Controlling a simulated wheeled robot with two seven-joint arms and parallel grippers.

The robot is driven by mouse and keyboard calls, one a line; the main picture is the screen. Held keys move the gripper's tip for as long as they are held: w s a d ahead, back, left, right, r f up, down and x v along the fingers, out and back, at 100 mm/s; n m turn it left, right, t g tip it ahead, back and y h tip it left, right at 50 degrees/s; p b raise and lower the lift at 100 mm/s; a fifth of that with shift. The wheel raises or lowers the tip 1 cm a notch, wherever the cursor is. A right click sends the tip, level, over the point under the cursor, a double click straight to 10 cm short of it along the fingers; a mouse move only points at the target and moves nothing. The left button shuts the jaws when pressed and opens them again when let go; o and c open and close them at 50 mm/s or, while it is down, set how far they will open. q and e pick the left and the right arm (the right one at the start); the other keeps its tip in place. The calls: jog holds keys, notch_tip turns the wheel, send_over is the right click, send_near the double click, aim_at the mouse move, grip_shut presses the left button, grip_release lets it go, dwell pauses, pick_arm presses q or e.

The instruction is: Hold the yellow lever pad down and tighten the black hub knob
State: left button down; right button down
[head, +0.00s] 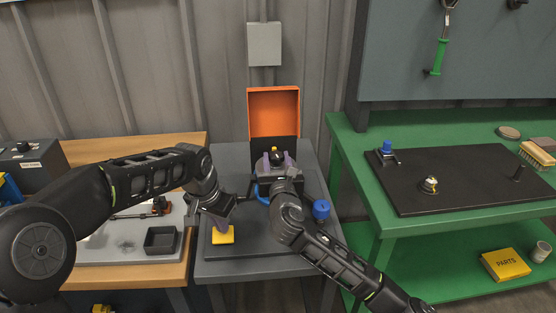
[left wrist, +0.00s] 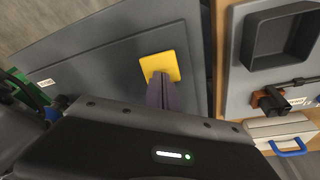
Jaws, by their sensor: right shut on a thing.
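The yellow lever pad (head: 223,236) is a flat square on the near left of the grey stand; it also shows in the left wrist view (left wrist: 168,62). My left gripper (head: 221,226) points down at it, its purple fingers together in the left wrist view (left wrist: 160,84). The fingertips overlap the pad's near edge; I cannot tell whether they press on it. The black hub knob (head: 277,154), with a yellow mark, is at the far middle of the stand before an orange panel. My right gripper (head: 278,159) has a purple finger on each side of it and is shut on it.
A blue knob (head: 321,209) stands right of my right forearm. The orange panel (head: 273,112) rises behind the hub. A wooden bench with a black tray (head: 162,240) is at left. A green bench (head: 450,215) with a black mat is at right.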

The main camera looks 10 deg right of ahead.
aim_at(275, 157)
jog(key=shift+a+m+h, duration=0.15)
jog(key=shift+m+h, duration=0.45)
jog(key=shift+h, duration=0.35)
jog(key=shift+a+m+h, duration=0.1)
jog(key=shift+m+h, duration=0.5)
jog(key=shift+h, duration=0.35)
jog(key=shift+g+h, duration=0.3)
jog(key=c, duration=0.8)
grip_release()
notch_tip(275, 157, up, 10)
